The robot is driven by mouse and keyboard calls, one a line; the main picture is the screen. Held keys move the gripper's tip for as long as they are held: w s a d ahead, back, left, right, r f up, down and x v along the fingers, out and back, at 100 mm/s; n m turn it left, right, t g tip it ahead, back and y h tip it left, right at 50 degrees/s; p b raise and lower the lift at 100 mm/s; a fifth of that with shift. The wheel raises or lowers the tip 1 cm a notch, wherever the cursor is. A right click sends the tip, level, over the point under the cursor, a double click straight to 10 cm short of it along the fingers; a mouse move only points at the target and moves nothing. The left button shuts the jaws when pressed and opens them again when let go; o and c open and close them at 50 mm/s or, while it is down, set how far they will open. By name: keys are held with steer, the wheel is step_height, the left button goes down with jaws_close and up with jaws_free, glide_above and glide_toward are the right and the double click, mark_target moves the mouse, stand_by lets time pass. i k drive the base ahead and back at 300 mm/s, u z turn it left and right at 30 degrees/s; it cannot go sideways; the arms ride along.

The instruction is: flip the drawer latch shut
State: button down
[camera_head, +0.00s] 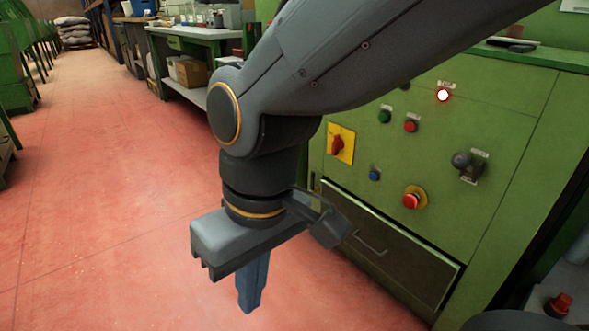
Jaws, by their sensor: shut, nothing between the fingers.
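The dark drawer (415,270) is in the lower part of the green cabinet (490,215), right of centre. Its front looks flush or nearly flush with the cabinet, and it has a thin bar handle (371,243). I cannot make out the drawer latch clearly; my arm and wrist cover part of the cabinet's left side. My gripper (249,300) points down, left of the drawer and apart from it, over the red floor. Its fingers are shut together with nothing between them.
The cabinet panel carries a red rotary switch (337,144) on a yellow plate, a red mushroom button (411,201), a lever with a dark knob (462,160), several small buttons and a lit lamp (442,95). A workbench (200,33) stands behind. The floor (110,200) at left is clear.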

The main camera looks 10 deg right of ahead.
mark_target(312, 174)
steer(key=u, duration=0.4)
steer(key=i, duration=1.15)
steer(key=z, duration=0.55)
